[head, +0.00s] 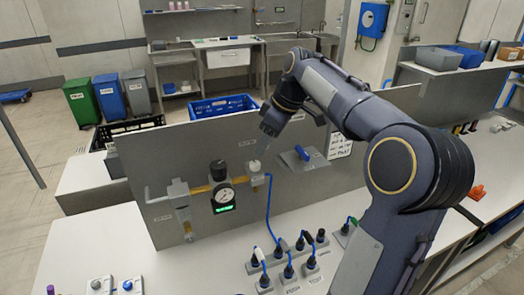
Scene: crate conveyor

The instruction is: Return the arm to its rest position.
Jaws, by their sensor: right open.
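My right arm rises from the lower right, bends over the bench and reaches toward the grey upright panel (310,180). My left gripper is not in view.
A blue crate (222,106) stands behind the panel. The bench front left has knobs.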

